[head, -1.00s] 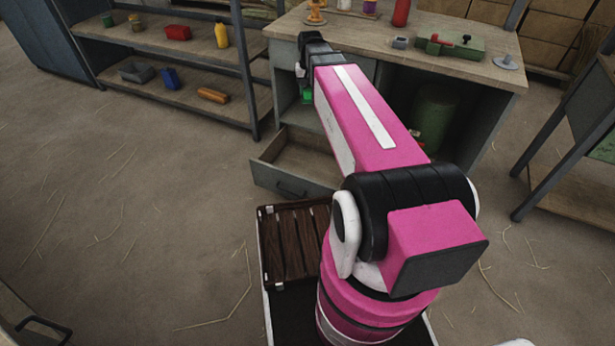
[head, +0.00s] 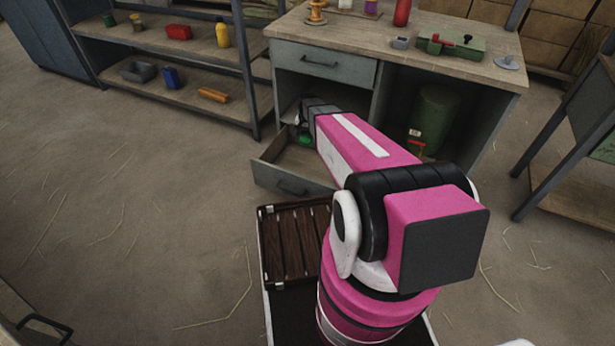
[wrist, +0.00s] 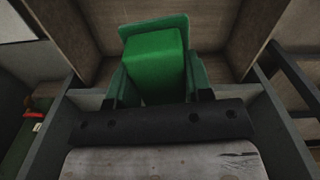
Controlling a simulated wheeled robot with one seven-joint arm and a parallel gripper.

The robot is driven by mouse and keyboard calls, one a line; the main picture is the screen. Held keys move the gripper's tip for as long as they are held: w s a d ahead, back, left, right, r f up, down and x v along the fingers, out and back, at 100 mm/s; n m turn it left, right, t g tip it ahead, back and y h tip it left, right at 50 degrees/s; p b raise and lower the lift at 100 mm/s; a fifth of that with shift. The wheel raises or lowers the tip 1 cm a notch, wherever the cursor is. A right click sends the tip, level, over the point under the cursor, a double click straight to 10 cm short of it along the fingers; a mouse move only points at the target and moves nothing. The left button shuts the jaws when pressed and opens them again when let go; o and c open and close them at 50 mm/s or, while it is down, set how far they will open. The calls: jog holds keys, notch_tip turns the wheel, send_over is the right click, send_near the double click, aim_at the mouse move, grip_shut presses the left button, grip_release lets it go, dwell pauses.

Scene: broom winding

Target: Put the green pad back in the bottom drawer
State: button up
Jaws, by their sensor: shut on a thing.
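The green pad (wrist: 155,65) fills the middle of the wrist view, and my gripper (wrist: 155,90) is shut on it. In the head view a small bit of green pad (head: 305,140) shows by my gripper (head: 303,130), at the open bottom drawer (head: 290,185). The drawer is pulled out under the workbench, and its visible front part looks empty. The wrist view shows the pad over brown boards between grey side walls. I cannot tell whether the pad touches the drawer's floor. My arm hides the drawer's right side.
The workbench (head: 450,65) carries a green box (head: 450,45), a red bottle (head: 402,12) and a spool. The upper drawer (head: 322,62) is shut. A green cylinder (head: 434,115) stands in the right bay. A shelf rack (head: 170,90) stands left. Floor before the drawer is clear leftward.

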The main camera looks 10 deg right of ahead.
jog(key=shift+m, duration=0.8)
jog(key=shift+s+f, duration=0.15)
jog(key=shift+f, duration=12.1)
jog(key=shift+f, duration=0.2)
jog(key=o, duration=0.9)
jog(key=shift+r, duration=0.2)
notch_tip(320, 180, up, 12)
jog(key=s+r+n, duration=0.3)
jog(key=s+r, duration=0.8)
jog(key=r, duration=0.3)
jog(key=s+r+n, duration=0.4)
jog(key=s+r, duration=0.8)
jog(key=r, duration=0.3)
jog(key=shift+a, duration=0.2)
